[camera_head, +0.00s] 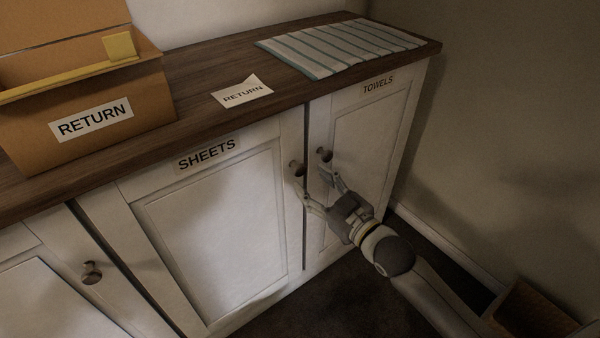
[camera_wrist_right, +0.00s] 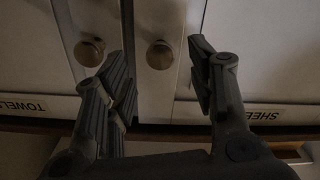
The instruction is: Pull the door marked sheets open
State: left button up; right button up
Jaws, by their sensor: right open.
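The door marked SHEETS (camera_head: 225,225) is white and shut, with a round dark knob (camera_head: 297,168) at its upper right corner. My right gripper (camera_head: 315,181) is open and empty in front of the knobs. In the right wrist view, which looks upside down, the sheets knob (camera_wrist_right: 160,54) shows between the two open fingers (camera_wrist_right: 160,68). I cannot tell how much gap is left between fingertips and knob. My left gripper is not in view.
The shut towels door (camera_head: 365,140) is close on the right; its knob (camera_head: 324,154) shows outside the left finger in the wrist view (camera_wrist_right: 89,52). A cardboard box (camera_head: 150,120), a RETURN card (camera_head: 242,93) and a striped towel (camera_head: 340,47) lie on the wooden top (camera_head: 200,75). A wall stands right.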

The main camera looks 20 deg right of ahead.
aim_at(302, 173)
jog(key=x, duration=0.4)
jog(key=shift+w+a+b, duration=0.1)
jog(key=shift+w+b, duration=0.25)
jog(key=shift+b, duration=0.05)
pick_arm(q)
jog(key=shift+w+d+f+t, duration=0.1)
jog(key=shift+w+d+t, duration=0.15)
jog(key=shift+w, duration=0.35)
jog(key=shift+w+d+f+t, duration=0.1)
jog(key=shift+w+t, duration=0.25)
jog(key=shift+w, duration=0.2)
pick_arm(e)
jog(key=shift+w+a, duration=0.2)
jog(key=shift+w, duration=0.3)
jog(key=shift+c, duration=0.2)
grip_shut()
